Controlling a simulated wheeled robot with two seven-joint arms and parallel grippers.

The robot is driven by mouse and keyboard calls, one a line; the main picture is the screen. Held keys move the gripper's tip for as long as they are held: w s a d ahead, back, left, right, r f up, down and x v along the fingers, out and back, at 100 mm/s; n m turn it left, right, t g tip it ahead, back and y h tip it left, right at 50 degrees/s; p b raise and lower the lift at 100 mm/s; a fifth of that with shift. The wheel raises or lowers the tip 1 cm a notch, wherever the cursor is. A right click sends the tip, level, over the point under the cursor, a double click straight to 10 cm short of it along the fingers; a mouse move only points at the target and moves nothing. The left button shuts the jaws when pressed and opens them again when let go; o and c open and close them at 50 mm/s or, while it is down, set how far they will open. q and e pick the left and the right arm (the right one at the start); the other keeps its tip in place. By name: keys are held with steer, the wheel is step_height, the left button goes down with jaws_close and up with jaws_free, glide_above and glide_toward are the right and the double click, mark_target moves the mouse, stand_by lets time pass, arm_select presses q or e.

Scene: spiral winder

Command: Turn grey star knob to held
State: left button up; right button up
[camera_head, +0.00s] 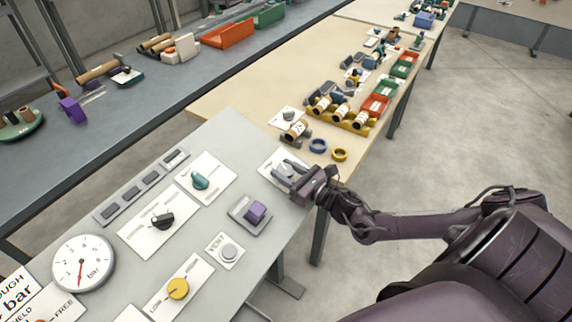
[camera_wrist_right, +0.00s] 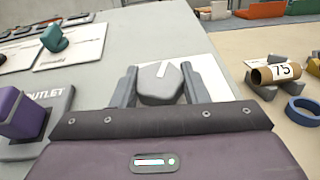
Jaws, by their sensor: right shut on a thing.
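The grey star knob (camera_wrist_right: 158,86) has a white pointer line and sits on a white plate (camera_wrist_right: 213,75) at the panel's far right corner. In the head view the plate (camera_head: 269,160) shows, with the knob partly hidden by my gripper. My right gripper (camera_wrist_right: 158,88) is shut on the knob, one finger on each side of it; in the head view the gripper (camera_head: 291,171) reaches in from the right. The pointer line tilts slightly right of straight up in the wrist view. The plate's lettering cannot be read. My left gripper is not in view.
Close by on the panel are a purple block knob (camera_head: 255,212), a teal knob (camera_head: 200,181), a black knob (camera_head: 162,220), a yellow knob (camera_head: 178,288) and a VENT button (camera_head: 229,251). A dial gauge (camera_head: 82,262) is at left. A blue ring (camera_head: 318,145) lies on the wooden table beyond.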

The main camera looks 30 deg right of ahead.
mark_target(285, 170)
steer(key=m+h+p, duration=0.2)
steer(key=m+h, duration=0.1)
steer(key=h, duration=0.1)
steer(key=m+h+p, duration=0.2)
steer(key=m+h, duration=0.2)
steer(key=shift+a+r, duration=0.2)
steer(key=shift+f+m+g+h+p, duration=0.1)
steer(key=shift+m+g+h+p, duration=0.75)
steer(key=shift+m+h, duration=0.55)
steer(key=shift+f+m+g+h+p, duration=0.1)
steer(key=shift+m+g+h+p, duration=0.7)
steer(key=shift+m+h, duration=0.6)
steer(key=shift+h, duration=0.3)
steer(key=o, duration=1)
steer(key=shift+c, duration=0.2)
step_height(285, 170, up, 20)
steer(key=shift+b, duration=0.4)
